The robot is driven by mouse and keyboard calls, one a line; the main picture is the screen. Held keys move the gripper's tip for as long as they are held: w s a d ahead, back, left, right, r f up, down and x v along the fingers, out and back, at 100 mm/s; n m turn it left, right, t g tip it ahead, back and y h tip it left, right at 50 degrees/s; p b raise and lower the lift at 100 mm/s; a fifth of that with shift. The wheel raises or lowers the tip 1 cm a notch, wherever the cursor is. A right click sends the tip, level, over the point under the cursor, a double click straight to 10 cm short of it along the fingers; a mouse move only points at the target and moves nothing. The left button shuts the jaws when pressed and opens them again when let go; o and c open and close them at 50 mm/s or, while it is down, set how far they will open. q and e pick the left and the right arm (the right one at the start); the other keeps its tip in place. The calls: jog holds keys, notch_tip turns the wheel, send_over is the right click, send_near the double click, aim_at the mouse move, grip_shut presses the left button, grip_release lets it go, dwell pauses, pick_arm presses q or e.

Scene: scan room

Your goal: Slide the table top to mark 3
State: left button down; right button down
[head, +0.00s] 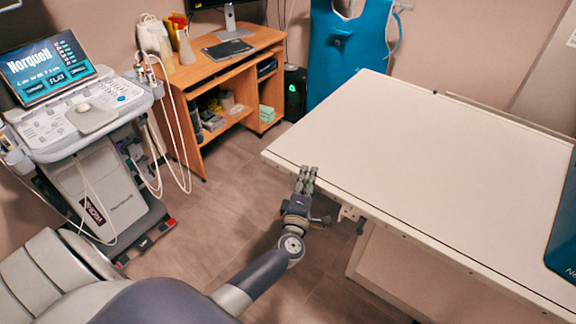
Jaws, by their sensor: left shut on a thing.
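The white table top (430,150) fills the right half of the head view, with a dark line along its near edge. My left arm comes in from the lower left. My left gripper (306,178) is at the table top's near edge, close to its left corner, and is shut on that edge. A dark knob or bracket shows under the edge just right of the gripper. The numbered marks cannot be made out in this view. My right gripper is not in view.
An ultrasound cart (85,125) with a lit screen stands at the left. A wooden desk (225,75) stands at the back. A blue apron (345,55) hangs behind the table. A dark blue panel (565,225) is at the right edge. Floor (225,200) between cart and table is clear.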

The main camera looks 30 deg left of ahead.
aim_at(322, 191)
pick_arm(q)
jog(key=d, duration=0.6)
jog(key=shift+s, duration=0.1)
jog(key=shift+a, duration=0.6)
jog(key=c, duration=1.3)
grip_release()
jog(key=shift+a, duration=0.1)
jog(key=shift+s+d+f, duration=0.1)
jog(key=shift+s+d, duration=0.25)
jog(key=shift+s, duration=0.15)
jog(key=v, duration=1.1)
